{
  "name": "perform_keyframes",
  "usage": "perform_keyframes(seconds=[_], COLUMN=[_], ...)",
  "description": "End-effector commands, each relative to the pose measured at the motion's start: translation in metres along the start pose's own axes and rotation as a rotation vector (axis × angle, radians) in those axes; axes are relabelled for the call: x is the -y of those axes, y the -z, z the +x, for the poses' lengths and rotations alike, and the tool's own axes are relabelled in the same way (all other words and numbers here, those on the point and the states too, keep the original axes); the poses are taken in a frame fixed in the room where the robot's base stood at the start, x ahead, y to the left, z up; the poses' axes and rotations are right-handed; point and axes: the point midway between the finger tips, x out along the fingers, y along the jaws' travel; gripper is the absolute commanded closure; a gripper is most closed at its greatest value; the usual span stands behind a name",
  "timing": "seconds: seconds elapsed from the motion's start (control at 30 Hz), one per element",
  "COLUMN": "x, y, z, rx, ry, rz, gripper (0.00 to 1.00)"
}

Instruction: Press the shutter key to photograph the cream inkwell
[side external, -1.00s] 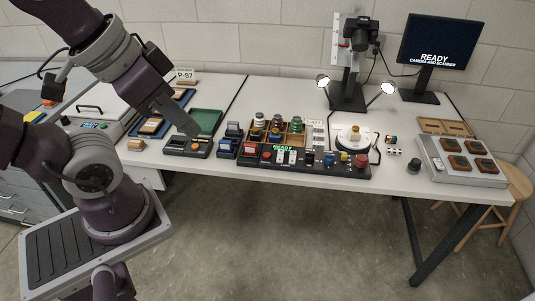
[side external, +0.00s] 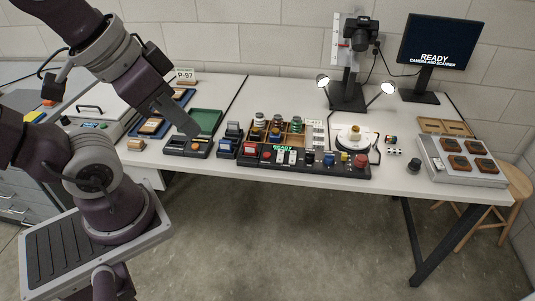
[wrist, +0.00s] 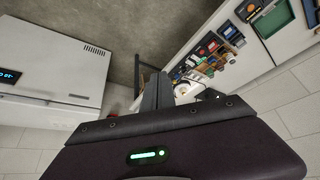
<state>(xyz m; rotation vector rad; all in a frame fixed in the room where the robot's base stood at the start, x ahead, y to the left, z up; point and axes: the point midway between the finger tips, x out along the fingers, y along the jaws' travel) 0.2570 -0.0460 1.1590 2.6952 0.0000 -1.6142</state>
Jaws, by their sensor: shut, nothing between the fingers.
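My gripper (side external: 192,132) is shut and empty, pointing down at the left over a black device with an orange button (side external: 196,146). I cannot tell whether it touches that device. In the wrist view my fingers (wrist: 158,88) show dark in the middle. A small pale object, probably the cream inkwell (side external: 355,131), stands on the white round stand (side external: 344,142) under the camera (side external: 361,32).
A wooden tray of small bottles (side external: 262,138) stands behind the panel. Two lamps (side external: 323,80) flank the camera column. A monitor (side external: 441,41) reads READY. A grey tray with several brown blocks (side external: 437,173) lies at the right. A green tray (side external: 207,116) lies behind my gripper.

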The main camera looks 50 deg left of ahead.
Motion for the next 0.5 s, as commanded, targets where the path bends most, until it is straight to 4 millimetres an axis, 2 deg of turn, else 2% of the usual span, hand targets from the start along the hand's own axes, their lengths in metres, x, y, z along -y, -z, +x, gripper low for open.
perform_keyframes(seconds=[0.37, 0.47, 0.5], x=[0.0, 0.007, 0.012], y=[0.001, 0.012, 0.022], z=[0.0, 0.007, 0.013], rx=[0.0, 0.0, -0.001], ry=[0.002, 0.031, 0.052], rz=[-0.001, -0.021, -0.036], gripper=[1.0, 1.0, 1.0])
